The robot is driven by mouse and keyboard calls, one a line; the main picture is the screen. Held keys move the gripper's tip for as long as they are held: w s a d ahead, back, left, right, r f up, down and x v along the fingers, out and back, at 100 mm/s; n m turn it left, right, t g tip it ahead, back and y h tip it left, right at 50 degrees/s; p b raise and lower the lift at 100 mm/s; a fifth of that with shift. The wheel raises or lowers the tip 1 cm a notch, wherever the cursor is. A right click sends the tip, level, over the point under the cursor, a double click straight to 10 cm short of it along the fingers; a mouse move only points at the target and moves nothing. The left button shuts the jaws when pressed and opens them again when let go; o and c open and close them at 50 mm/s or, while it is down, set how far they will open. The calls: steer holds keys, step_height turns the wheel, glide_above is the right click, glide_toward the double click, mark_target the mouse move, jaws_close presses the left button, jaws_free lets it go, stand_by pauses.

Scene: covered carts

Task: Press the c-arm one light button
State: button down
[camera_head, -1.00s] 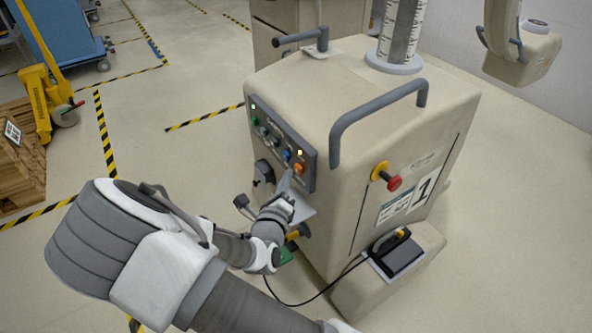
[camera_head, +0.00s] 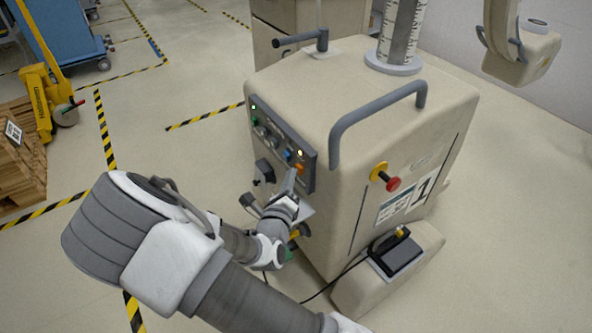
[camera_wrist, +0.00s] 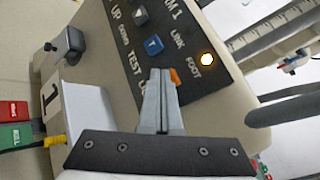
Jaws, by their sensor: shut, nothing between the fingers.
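The c-arm one cart is the beige cabinet (camera_head: 300,105) marked with a 1. Its dark control panel (camera_head: 270,127) is on the left face. An orange button (camera_head: 299,168) sits near the panel's right end; it also shows in the wrist view (camera_wrist: 175,76), partly hidden by my fingers. A label beginning with L beside my fingers is mostly covered. My gripper (camera_head: 292,173) is shut and empty. In the wrist view its fingertips (camera_wrist: 161,74) overlap the orange button's left edge. I cannot tell whether they touch it.
Blue buttons (camera_wrist: 154,44) and a lit yellow lamp (camera_wrist: 207,59) are near the orange button. A grey handle (camera_head: 375,115) rises above the panel. A red emergency knob (camera_head: 393,184) is on the adjoining face. A black pedal (camera_head: 398,255) with a cable is below.

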stand_by(0.3)
steer(key=shift+s+a+p, duration=0.35)
steer(key=shift+a+p, duration=0.1)
steer(key=shift+p, duration=0.05)
steer(key=s+a+p, duration=0.1)
steer(key=s+a, duration=0.2)
steer(key=a, duration=0.1)
steer(key=shift+s+a, duration=0.35)
steer(key=shift+a, duration=0.05)
stand_by(0.6)
